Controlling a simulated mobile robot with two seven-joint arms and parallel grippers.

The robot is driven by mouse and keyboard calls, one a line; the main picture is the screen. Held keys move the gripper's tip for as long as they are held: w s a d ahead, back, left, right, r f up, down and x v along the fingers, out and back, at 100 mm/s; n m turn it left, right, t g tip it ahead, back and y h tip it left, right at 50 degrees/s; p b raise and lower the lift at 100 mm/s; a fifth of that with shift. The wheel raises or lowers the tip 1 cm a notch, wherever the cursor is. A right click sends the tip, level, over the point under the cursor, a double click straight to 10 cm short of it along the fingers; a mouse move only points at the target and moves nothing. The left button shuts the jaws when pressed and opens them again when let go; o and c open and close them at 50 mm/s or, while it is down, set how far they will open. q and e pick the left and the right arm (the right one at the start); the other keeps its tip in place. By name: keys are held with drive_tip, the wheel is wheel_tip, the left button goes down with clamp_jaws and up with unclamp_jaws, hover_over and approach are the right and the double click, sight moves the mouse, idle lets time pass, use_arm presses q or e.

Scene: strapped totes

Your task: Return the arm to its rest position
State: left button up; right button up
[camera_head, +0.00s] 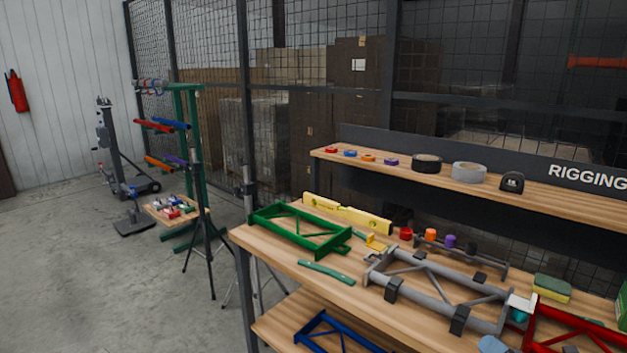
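Neither of my grippers and no part of my arms shows in the head view. The wooden workbench (252,240) fills the lower right. On it lie a green truss frame (300,232), a grey truss frame with black clamps (440,285) and a red truss frame (570,328) cut off by the picture's right edge. A green strip (326,272) lies in front of the green frame. A yellow level (347,213) lies behind it.
A wooden shelf (570,200) above the bench holds coloured rings, tape rolls (469,172) and a black tape measure (512,182). A blue frame (335,333) sits on the lower shelf. A green rack (190,110) and tripod tray (172,212) stand left. The floor (80,290) at left is clear.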

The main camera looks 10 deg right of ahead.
drive_tip(key=s+a+f+m+g+h, duration=0.3)
drive_tip(key=s+f+m+g, duration=0.1)
drive_tip(key=s+m, duration=0.45)
drive_tip(key=s+a+f+m+g+h, duration=0.35)
drive_tip(key=s+m, duration=0.35)
drive_tip(key=m, duration=0.3)
drive_tip(key=s+a+m+g+y, duration=0.3)
drive_tip(key=s+a+m+g, duration=0.4)
drive_tip(key=s, duration=0.6)
drive_tip(key=w+a+f+t, duration=0.1)
drive_tip(key=w+f+t, duration=0.7)
drive_tip(key=w+t, duration=0.1)
drive_tip(key=shift+n+y+p, duration=0.3)
drive_tip(key=shift+n+y, duration=0.05)
drive_tip(key=shift+y, duration=0.1)
drive_tip(key=shift+t, duration=0.25)
